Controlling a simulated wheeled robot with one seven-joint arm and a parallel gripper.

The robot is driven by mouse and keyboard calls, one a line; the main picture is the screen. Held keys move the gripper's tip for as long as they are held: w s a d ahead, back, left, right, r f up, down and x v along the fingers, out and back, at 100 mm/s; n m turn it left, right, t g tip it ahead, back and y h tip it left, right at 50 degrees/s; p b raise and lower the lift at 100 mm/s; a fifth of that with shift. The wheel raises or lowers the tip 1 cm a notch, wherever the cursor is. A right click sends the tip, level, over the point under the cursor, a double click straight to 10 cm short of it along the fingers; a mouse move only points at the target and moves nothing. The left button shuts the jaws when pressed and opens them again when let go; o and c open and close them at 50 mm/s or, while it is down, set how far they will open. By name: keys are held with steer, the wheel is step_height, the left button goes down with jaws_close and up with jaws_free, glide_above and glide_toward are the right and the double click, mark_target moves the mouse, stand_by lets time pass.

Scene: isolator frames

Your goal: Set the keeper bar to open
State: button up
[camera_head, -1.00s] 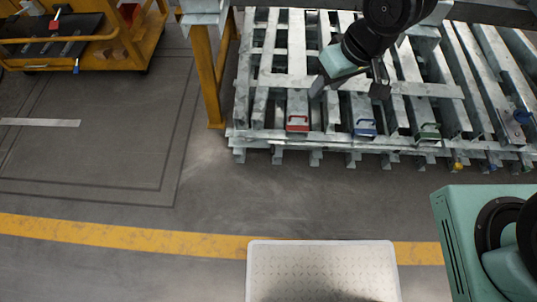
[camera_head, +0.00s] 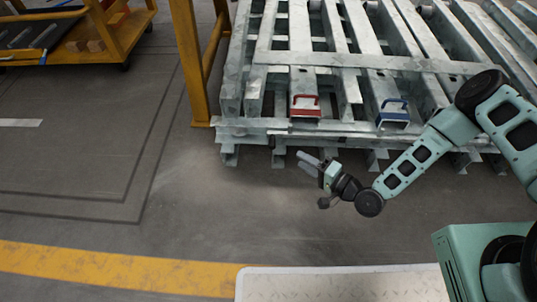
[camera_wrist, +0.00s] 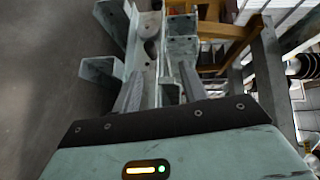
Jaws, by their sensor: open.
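A long flat galvanized bar (camera_head: 350,62) runs across several grey channel rails of the isolator frame (camera_head: 250,128); it looks like the keeper bar, but I cannot tell for certain. Below it, a red handle (camera_head: 305,99) and a blue handle (camera_head: 394,104) sit on the rail ends. My gripper (camera_head: 306,160) is in front of the frame's near edge, below the red handle and apart from it. Its fingers are spread and point up and left. In the wrist view my gripper (camera_wrist: 162,72) is open and empty, with galvanized channel ends (camera_wrist: 182,45) beyond the fingertips.
A yellow post (camera_head: 187,65) stands at the frame's left side. A yellow cart (camera_head: 95,45) with a dark tray is at the upper left. Grey floor (camera_head: 240,205) lies open left of my gripper. A yellow floor line (camera_head: 120,268) crosses the near side.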

mark_target(270, 142)
step_height(270, 142, down, 4)
steer(key=s+m+t+b, duration=0.2)
steer(key=m+t, duration=0.1)
steer(key=shift+h, duration=0.3)
steer(key=b+x, duration=0.2)
steer(key=x, duration=0.3)
steer(key=b+x, duration=0.3)
steer(key=x, duration=0.3)
steer(key=b+x, duration=0.2)
steer(key=x, duration=0.3)
steer(key=shift+w+f, duration=0.3)
steer(key=shift+w+a+r, duration=0.15)
steer(key=shift+w+a, duration=0.05)
steer(key=shift+w, duration=0.1)
